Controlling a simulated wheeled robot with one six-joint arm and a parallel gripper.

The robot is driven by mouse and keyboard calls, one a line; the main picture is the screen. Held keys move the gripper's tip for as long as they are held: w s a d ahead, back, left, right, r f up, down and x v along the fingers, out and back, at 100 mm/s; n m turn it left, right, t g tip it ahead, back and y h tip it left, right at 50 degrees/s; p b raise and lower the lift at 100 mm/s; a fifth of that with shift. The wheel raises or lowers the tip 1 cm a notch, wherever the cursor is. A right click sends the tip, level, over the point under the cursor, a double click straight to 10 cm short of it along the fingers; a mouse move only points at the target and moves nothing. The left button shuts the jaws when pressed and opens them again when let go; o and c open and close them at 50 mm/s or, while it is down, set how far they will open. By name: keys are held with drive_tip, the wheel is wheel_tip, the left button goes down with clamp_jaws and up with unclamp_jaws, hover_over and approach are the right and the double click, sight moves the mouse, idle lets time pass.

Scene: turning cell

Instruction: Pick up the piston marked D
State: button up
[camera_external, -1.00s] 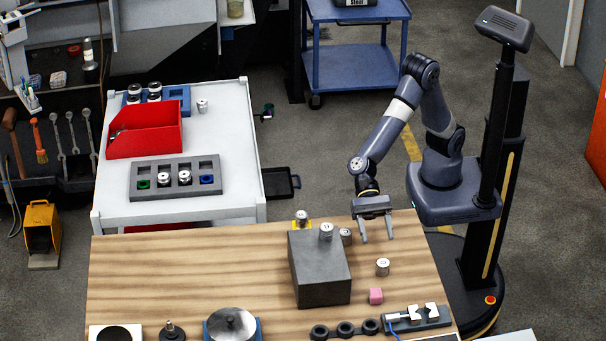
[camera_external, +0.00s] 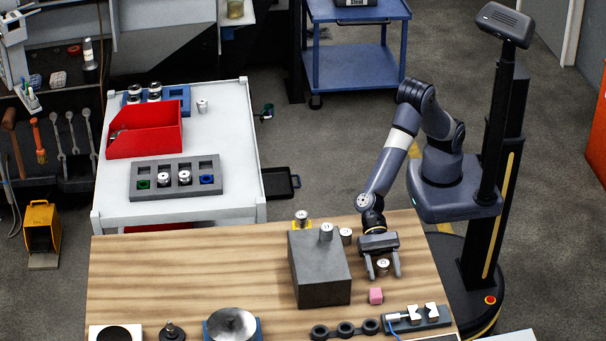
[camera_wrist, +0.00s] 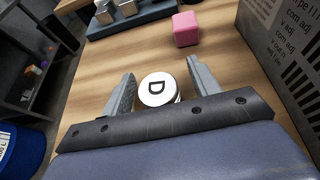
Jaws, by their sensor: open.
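The piston marked D (camera_wrist: 158,89) shows in the wrist view as a short silver cylinder, its black D facing up. It stands on the wooden table, between the two fingers of my gripper (camera_wrist: 160,88). In the external view the same piston (camera_external: 383,267) stands upright between the fingertips of my gripper (camera_external: 383,272), right of the grey block. My gripper is open, with a gap visible between the piston and each finger in the wrist view. The piston's lower side is partly hidden by the gripper body in the wrist view.
A grey block (camera_external: 320,277) stands left of the gripper, with a piston (camera_external: 326,231) on top. Another piston (camera_external: 346,236) is just behind it. A pink cube (camera_external: 376,296) sits in front of the gripper. A fixture with metal blocks (camera_external: 418,318) lies at front right.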

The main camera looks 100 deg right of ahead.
drive_tip(key=shift+a, duration=0.1)
drive_tip(key=c, duration=1.1)
